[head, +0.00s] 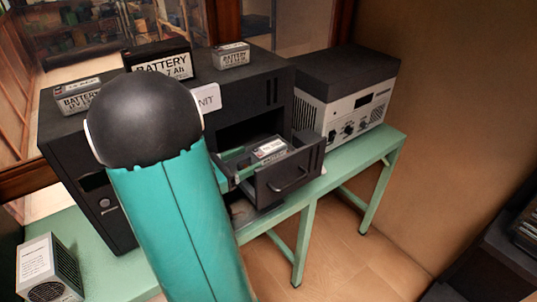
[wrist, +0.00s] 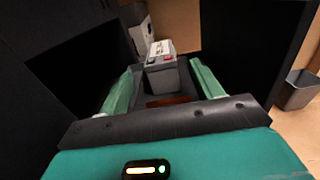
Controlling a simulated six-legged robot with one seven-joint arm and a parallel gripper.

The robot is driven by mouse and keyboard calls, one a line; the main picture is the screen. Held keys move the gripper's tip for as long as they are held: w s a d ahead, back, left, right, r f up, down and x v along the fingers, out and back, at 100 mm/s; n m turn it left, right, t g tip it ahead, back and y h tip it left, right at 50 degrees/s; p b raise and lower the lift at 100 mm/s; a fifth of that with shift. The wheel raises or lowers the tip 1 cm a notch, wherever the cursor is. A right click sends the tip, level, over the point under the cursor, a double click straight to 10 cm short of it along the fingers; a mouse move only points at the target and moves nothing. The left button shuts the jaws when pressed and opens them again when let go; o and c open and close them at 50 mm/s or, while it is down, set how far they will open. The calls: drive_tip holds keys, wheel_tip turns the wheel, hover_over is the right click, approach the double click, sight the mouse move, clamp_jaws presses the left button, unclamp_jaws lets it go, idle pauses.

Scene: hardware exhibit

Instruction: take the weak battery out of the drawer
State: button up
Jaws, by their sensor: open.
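The drawer (head: 303,177) is pulled out of the black cabinet. A grey battery (head: 270,149) with a white label lies inside it. In the wrist view the battery (wrist: 161,75) shows its red terminal and stands ahead of my gripper (wrist: 163,67). My gripper is open, with one teal finger on each side of the battery's near end. I cannot tell whether the fingers touch it. In the head view my arm hides most of my gripper; a bit of teal finger shows at the drawer's left side.
The black cabinet (head: 262,92) carries more batteries on top: a grey one (head: 231,56), a large black one (head: 160,63) and another grey one (head: 77,98). A power supply unit (head: 345,100) stands right of the drawer on the green bench (head: 372,152). A small grey device (head: 47,272) sits at lower left.

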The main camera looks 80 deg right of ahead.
sight(254, 156)
drive_tip(key=x, duration=0.6)
drive_tip(key=shift+a, duration=0.1)
drive_tip(key=shift+r, duration=0.1)
clamp_jaws()
